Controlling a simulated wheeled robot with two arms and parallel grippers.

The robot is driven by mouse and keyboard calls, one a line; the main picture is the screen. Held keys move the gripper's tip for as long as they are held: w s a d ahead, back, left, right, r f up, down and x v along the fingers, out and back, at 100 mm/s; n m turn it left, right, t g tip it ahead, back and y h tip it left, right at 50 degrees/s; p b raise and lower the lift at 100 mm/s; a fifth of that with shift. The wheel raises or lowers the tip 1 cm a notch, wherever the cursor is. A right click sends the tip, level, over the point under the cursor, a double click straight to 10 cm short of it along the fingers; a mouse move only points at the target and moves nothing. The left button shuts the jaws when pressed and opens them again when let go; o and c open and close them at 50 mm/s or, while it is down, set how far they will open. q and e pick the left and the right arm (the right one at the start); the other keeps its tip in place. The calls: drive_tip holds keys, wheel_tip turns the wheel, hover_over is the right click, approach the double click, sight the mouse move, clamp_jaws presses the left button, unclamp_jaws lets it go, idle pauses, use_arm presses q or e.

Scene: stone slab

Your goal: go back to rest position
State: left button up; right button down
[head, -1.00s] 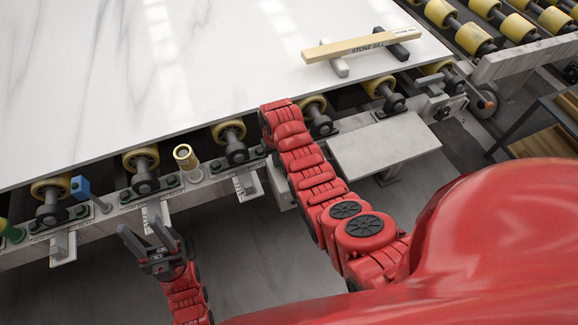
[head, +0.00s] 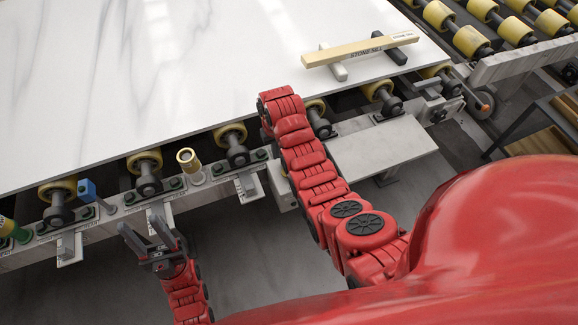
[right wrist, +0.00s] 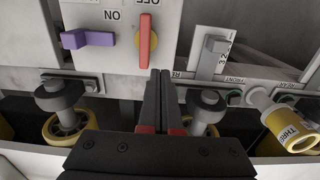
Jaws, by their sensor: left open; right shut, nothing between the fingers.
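My left gripper (head: 152,240) is at the lower left of the head view, open and empty, in front of the roller frame and apart from it. My right arm reaches up the middle of the head view to the slab's near edge, and its gripper is hidden there. In the right wrist view my right gripper (right wrist: 166,75) is shut with nothing between its fingers. Its fingertips point toward a grey panel with a red lever (right wrist: 145,42) and a purple lever (right wrist: 88,39). I cannot tell whether they touch anything.
A white stone slab (head: 130,80) lies on yellow rollers. A wooden bar (head: 357,50) marked STONE SILL rests on two small blocks on it. A grey plate (head: 382,146) sticks out at right. A blue knob (head: 84,189) and a brass cylinder (head: 188,160) stand along the frame.

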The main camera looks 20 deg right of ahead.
drive_tip(key=shift+r, duration=0.4)
